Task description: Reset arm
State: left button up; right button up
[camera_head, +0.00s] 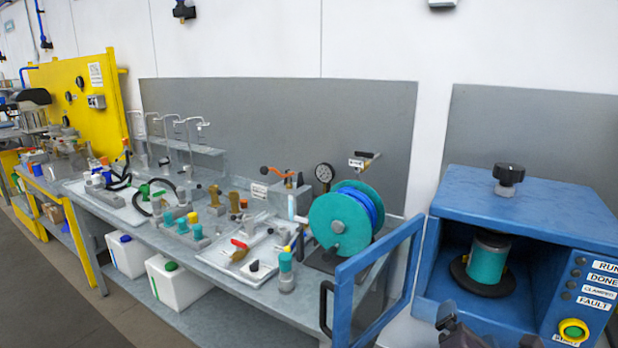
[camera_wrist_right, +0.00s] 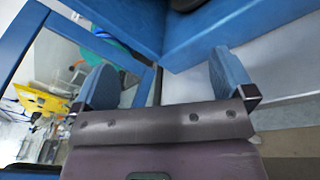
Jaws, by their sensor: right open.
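My right gripper (camera_head: 487,334) shows only partly at the bottom edge of the head view, in front of the blue agitator machine (camera_head: 532,203). In the right wrist view the right gripper (camera_wrist_right: 163,75) has its two blue fingers spread wide, with nothing between them. Blue machine surfaces show beyond the fingers there. In the head view a teal drum (camera_head: 488,258) stands upright inside the machine on a dark round base, under a black top knob (camera_head: 508,174). The machine's blue door (camera_head: 375,262) stands open to the left. My left gripper is not in view.
A long grey bench (camera_head: 207,258) left of the machine holds a teal hose reel (camera_head: 338,222), valves and fittings. White jugs (camera_head: 176,284) stand on its lower shelf. A yellow panel (camera_head: 84,96) is at far left. The machine's front carries labels and a green button (camera_head: 573,332).

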jog(key=s+a+f+m+g+y, duration=0.1)
jog(key=s+a+f+m+y, duration=0.3)
jog(key=f+m+y, duration=0.75)
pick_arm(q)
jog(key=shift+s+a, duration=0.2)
pick_arm(e)
jog(key=s+d+f+m+g+h, duration=0.1)
jog(key=s+f+m+h, duration=0.1)
jog(key=s+f+m, duration=0.3)
jog(key=s+d+f+m+g+h, duration=0.1)
jog(key=s+f+m, duration=0.4)
jog(key=s, duration=0.6)
jog(key=shift+s+f+m+g+h, duration=0.3)
jog(key=shift+m+g+h, duration=0.4)
jog(key=shift+m+h, duration=0.3)
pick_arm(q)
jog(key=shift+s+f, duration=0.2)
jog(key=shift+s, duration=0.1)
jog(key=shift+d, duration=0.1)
pick_arm(e)
jog(key=shift+w+d, duration=0.1)
jog(key=shift+d, duration=0.05)
jog(key=shift+c, duration=0.5)
